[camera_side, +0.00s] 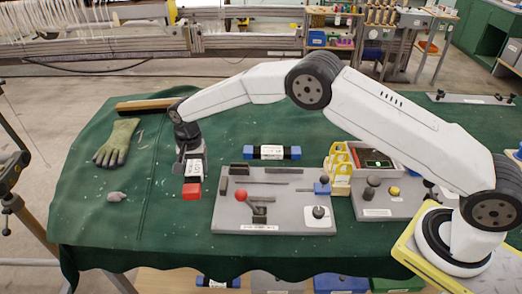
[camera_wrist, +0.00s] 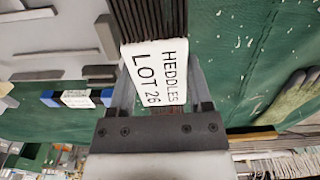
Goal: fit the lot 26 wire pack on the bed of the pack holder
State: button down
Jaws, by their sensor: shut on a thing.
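My gripper (camera_side: 190,160) is shut on the lot 26 wire pack (camera_side: 192,191), seen in the side view with a red end and a white label. In the wrist view its label (camera_wrist: 155,76) reads HEDDLES LOT 26, with dark parallel wires beyond it between my fingers. The pack is held left of the grey pack holder (camera_side: 285,217), apart from it. The holder's plate carries dark bars, a red-ball lever (camera_side: 241,195), a blue block (camera_side: 321,188) and a black knob. In the wrist view part of the holder (camera_wrist: 40,35) shows at upper left. I cannot tell the pack's exact height above the cloth.
A blue-ended pack (camera_side: 272,152) lies behind the holder. A yellow rack (camera_side: 340,170), a grey box (camera_side: 378,160) and another grey base (camera_side: 377,211) stand right. A glove (camera_side: 117,142), a grey lump (camera_side: 117,197) and a wooden bar (camera_side: 145,105) lie left. Green cloth near the glove is clear.

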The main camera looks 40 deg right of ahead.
notch_tip(320, 180, up, 5)
jog(key=shift+w+f, duration=0.1)
jog(key=shift+s+d+r+n, duration=0.2)
jog(key=shift+d+n, duration=0.1)
jog(key=s+d+n, duration=0.3)
jog(key=d+n, duration=0.3)
jog(key=n, duration=1)
send_over(263, 191)
jog(key=shift+f, duration=2.6)
jog(key=shift+f, duration=0.2)
jog(key=shift+f, duration=2.7)
jog(key=shift+f, duration=0.9)
